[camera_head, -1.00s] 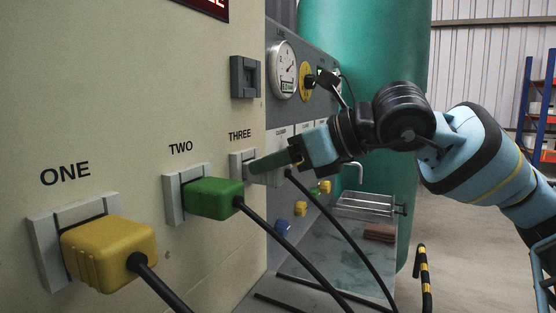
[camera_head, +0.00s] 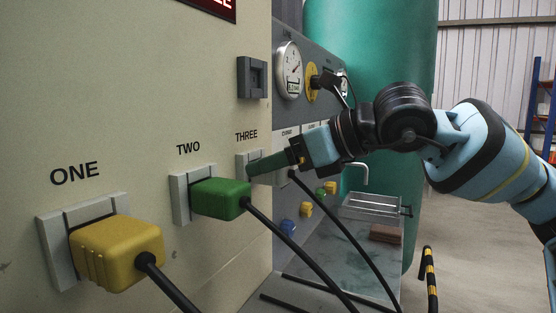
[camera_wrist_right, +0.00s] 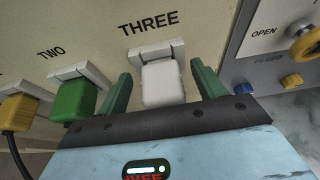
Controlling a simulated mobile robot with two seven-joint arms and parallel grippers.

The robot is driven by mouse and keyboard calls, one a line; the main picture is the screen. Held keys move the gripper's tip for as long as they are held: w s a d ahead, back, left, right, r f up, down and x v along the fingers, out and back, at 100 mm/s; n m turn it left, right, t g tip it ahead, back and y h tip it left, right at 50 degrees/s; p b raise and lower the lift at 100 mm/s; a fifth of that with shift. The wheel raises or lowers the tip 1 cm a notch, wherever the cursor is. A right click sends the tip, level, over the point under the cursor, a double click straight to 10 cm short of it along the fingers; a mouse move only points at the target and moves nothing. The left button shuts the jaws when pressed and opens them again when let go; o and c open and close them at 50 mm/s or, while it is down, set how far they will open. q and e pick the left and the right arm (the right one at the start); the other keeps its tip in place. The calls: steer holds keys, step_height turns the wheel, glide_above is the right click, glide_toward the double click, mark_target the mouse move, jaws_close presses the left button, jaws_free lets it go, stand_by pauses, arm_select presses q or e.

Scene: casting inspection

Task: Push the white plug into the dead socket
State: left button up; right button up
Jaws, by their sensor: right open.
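The white plug (camera_wrist_right: 163,83) sits at the socket marked THREE (camera_wrist_right: 150,52) in the right wrist view. Its depth in the socket is hard to judge. My right gripper (camera_wrist_right: 162,85) is open, with one green finger on each side of the plug and a visible gap at both sides. In the head view, the right gripper (camera_head: 258,166) reaches in from the right at socket THREE (camera_head: 242,165). My left gripper is not in view.
A green plug (camera_head: 221,198) sits in socket TWO and a yellow plug (camera_head: 117,252) in socket ONE, with black cables hanging. A grey panel with a gauge (camera_head: 289,70) and knobs stands to the right, above a bench with a wire tray (camera_head: 372,207).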

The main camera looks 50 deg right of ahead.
steer(key=shift+s, duration=0.1)
steer(key=b+v, duration=0.2)
steer(key=v, duration=0.5)
steer(key=shift+s+r+b, duration=0.15)
steer(key=shift+s+b, duration=0.15)
steer(key=shift+b, duration=0.05)
steer(key=shift+d, duration=0.1)
stand_by(0.4)
